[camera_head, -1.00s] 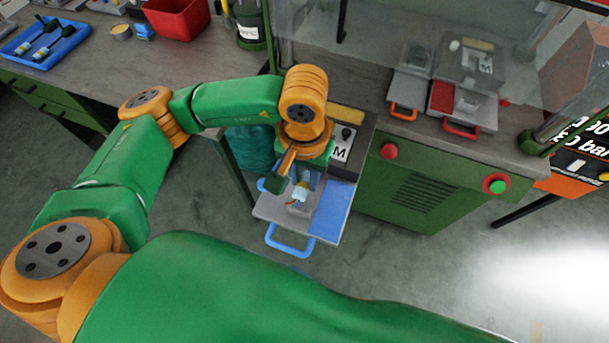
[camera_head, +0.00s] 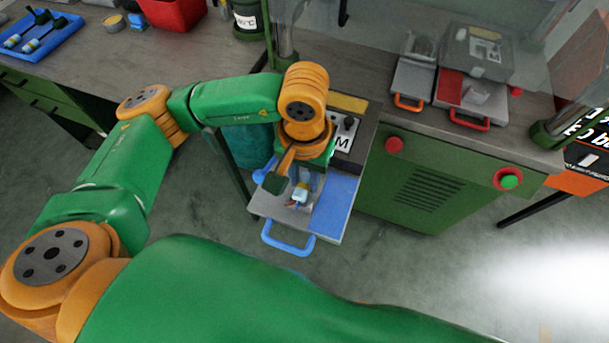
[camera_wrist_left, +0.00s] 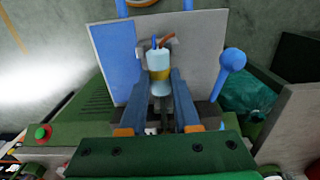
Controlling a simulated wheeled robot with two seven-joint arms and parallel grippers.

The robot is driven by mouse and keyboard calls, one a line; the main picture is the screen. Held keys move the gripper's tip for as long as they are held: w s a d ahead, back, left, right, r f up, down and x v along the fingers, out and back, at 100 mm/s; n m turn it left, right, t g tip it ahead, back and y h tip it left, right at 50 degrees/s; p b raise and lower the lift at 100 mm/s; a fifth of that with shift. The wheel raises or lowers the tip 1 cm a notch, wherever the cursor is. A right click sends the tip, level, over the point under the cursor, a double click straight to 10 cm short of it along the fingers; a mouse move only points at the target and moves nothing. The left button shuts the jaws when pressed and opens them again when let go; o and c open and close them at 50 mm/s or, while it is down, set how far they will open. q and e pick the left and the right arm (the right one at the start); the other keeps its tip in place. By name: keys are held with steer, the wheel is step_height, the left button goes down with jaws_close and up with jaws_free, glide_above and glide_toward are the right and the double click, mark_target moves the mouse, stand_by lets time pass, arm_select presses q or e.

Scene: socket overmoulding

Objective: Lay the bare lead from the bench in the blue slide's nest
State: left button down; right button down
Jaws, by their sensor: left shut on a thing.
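The blue slide (camera_head: 335,205) is a grey plate with a blue patch and a blue handle (camera_head: 287,240), pulled out at the bench's left front; it also shows in the left wrist view (camera_wrist_left: 205,55). My left gripper (camera_head: 301,183) is over the plate, its fingers pointing down at it. In the left wrist view, the fingers (camera_wrist_left: 161,95) are shut on the bare lead (camera_wrist_left: 158,62), a pale blue and white socket with a yellow band and orange and blue wire ends. The lead is over the plate; whether it touches the nest is hidden. My right gripper is out of view.
A blue knob (camera_wrist_left: 232,60) stands beside the slide in the left wrist view. Orange and red slides (camera_head: 465,100) sit further right on the bench. A blue tray (camera_head: 40,35) with leads and a red bin (camera_head: 172,12) are at the back left.

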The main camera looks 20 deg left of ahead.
arm_select(q)
steer(key=c, duration=0.6)
jaws_free()
steer(key=shift+o, duration=0.2)
step_height(320, 180, up, 7)
steer(key=shift+r+b, duration=0.1)
steer(key=shift+b, duration=0.4)
